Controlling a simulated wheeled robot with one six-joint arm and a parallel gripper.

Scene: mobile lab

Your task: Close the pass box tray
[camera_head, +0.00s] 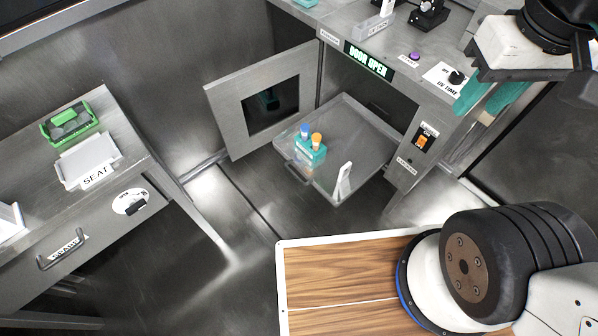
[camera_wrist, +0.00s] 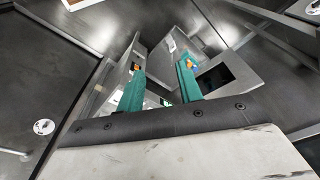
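The pass box tray (camera_head: 334,124) is a grey metal tray pulled out of the box's opening, with a handle (camera_head: 298,173) at its front left. A teal rack (camera_head: 311,153) with a blue-capped and an orange-capped vial stands in it, beside an upright white piece (camera_head: 343,182). The pass box door (camera_head: 228,110), with a dark window, stands open at the tray's left. My gripper (camera_head: 486,100) is at the upper right, beside the switch panel and well away from the tray handle. Its teal fingers are spread with nothing visible held between them in the wrist view (camera_wrist: 160,76).
A lit display (camera_head: 368,60) reads "DOOR OPEN". A bench (camera_head: 60,216) with a green case (camera_head: 70,124) stands at left. Bare floor lies between bench and tray; a wood-topped surface (camera_head: 345,275) is in front.

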